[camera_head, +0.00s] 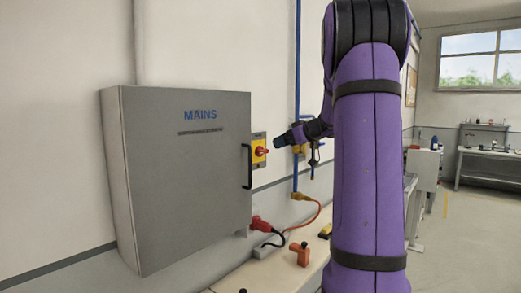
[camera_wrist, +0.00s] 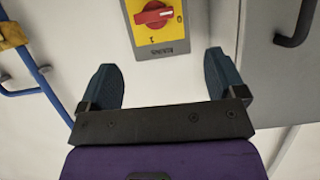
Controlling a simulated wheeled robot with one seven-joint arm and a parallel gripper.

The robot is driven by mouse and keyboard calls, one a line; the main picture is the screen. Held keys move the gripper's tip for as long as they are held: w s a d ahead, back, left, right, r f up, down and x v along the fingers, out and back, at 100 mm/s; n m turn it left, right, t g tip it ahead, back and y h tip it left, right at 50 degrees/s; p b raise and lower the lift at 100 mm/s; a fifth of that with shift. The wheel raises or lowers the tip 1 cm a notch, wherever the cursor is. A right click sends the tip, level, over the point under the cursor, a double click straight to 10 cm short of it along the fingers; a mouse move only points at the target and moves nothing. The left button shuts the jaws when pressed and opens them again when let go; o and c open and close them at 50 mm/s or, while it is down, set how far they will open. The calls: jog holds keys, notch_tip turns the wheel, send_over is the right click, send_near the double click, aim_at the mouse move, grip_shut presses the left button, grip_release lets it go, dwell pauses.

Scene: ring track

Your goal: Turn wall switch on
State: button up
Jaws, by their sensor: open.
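The wall switch is a yellow plate (camera_head: 258,158) with a red rotary knob (camera_head: 262,151), mounted on the wall just right of the grey cabinet in the head view. In the wrist view the yellow plate (camera_wrist: 160,36) is at the top centre, partly cut off. The red knob's (camera_wrist: 154,17) grip bar lies nearly sideways there, with an O mark to its right and an I-like mark below. My gripper (camera_head: 278,143) is close to the switch in the head view. In the wrist view my gripper's fingers (camera_wrist: 160,66) are wide apart and empty, short of the knob.
The grey MAINS cabinet (camera_head: 185,165) with a black handle (camera_head: 246,166) stands beside the switch. A blue pipe (camera_head: 297,80) runs down the wall. Below are a red plug (camera_head: 260,224), cables and a bench (camera_head: 265,275) with an orange item (camera_head: 300,253).

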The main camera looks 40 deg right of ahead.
aim_at(264, 150)
jog(key=x, duration=0.7)
jog(key=d+x, duration=0.1)
jog(key=x, duration=0.2)
jog(key=shift+w+a+f, duration=0.1)
jog(key=shift+w, duration=0.3)
jog(key=c, duration=0.9)
